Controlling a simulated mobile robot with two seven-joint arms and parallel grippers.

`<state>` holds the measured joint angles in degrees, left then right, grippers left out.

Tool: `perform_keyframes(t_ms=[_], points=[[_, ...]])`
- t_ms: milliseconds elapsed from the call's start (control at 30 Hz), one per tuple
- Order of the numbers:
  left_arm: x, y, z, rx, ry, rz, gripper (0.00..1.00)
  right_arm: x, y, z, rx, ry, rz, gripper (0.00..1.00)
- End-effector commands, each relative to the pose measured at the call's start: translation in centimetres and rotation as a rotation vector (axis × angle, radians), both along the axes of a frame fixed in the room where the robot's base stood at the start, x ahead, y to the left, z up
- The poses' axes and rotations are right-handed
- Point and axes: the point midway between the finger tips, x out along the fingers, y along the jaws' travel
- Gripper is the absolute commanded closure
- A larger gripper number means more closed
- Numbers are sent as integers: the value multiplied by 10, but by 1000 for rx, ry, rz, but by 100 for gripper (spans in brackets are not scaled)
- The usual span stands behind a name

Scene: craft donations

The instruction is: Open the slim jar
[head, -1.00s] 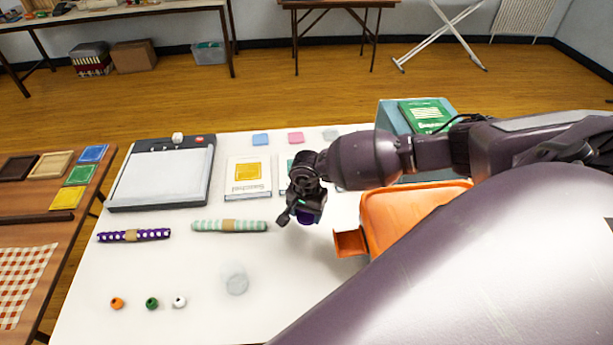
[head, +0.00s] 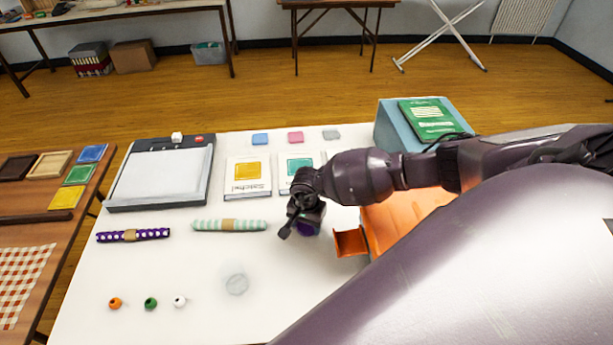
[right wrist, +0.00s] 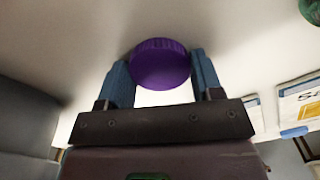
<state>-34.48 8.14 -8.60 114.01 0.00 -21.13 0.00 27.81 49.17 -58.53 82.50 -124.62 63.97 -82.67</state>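My right gripper (head: 303,222) is low over the white table, left of the orange container. A round purple lid (head: 308,229) shows just beneath it. In the right wrist view the ribbed purple lid (right wrist: 160,66) sits between the two blue fingers of my right gripper (right wrist: 161,72), which close on its sides. No jar body shows under the lid. A clear round glass thing (head: 237,284) stands to the lower left of the gripper, apart from it; it looks like an open jar seen from above. My left gripper is out of view.
Striped green roll (head: 229,226), purple roll (head: 133,236) and three beads (head: 150,303) lie to the left. Paper trimmer (head: 160,176) and packets (head: 248,176) stand behind. The front middle is largely clear.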

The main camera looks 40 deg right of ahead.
Motion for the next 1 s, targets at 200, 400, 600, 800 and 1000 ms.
perform_keyframes(t_ms=[200,400,600,800,1000], points=[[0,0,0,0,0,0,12,0,0,0,0,0,0,15],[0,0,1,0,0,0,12,0,0,0,0,0,0,15],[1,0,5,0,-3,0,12,1,-1,12,0,-4,0,15],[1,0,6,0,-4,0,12,1,-1,48,-1,-4,2,15],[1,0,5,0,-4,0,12,1,0,86,0,-4,2,15]])
